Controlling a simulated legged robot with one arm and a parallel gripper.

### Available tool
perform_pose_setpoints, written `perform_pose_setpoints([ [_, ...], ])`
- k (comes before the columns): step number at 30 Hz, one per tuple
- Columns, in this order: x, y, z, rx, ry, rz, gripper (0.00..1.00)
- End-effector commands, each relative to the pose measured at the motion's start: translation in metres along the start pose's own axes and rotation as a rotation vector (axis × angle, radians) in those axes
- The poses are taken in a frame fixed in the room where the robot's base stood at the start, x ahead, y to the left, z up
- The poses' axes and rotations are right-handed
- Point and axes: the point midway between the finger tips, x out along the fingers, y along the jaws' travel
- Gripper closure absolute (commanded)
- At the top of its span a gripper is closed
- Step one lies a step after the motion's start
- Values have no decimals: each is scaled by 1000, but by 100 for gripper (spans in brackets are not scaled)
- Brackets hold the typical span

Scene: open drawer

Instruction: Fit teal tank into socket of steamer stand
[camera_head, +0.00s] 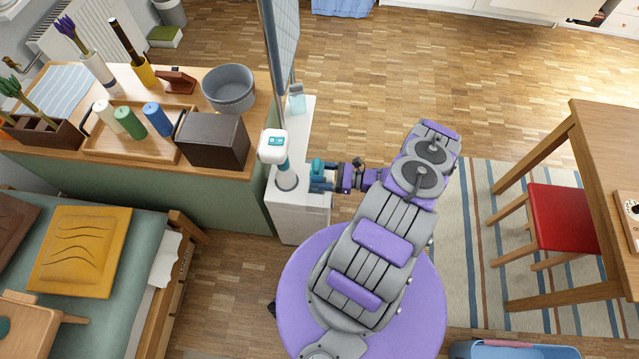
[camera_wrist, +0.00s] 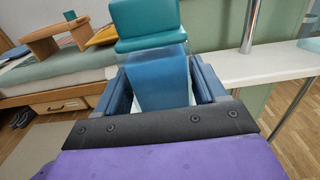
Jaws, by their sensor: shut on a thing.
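The teal tank (camera_wrist: 158,75) fills the space between my fingers in the wrist view, its lower body bluish and its teal cap on top. In the head view the tank (camera_head: 317,165) is small, at the right edge of a white narrow surface. My gripper (camera_head: 322,182) is shut on it; its fingers also flank it in the wrist view (camera_wrist: 160,90). The likely steamer stand (camera_head: 272,146) has a white head with a teal front, a teal stem and a round grey base, just left of the tank and apart from it. I cannot make out its socket.
The white surface (camera_head: 303,205) carries the stand and a pale bottle (camera_head: 297,101). A tall dark-framed panel rises behind. To the left is a wooden-topped counter with a dark box (camera_head: 213,141) and a grey pot (camera_head: 229,88). A metal pole (camera_wrist: 250,25) stands right of the tank in the wrist view.

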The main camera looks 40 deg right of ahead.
Motion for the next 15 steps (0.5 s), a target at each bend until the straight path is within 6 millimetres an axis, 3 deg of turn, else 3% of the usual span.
perform_pose_setpoints([
  [12, 1, 1, -46, 0, -1, 2, 74],
  [15, 1, 2, -48, 1, -2, 3, 74],
])
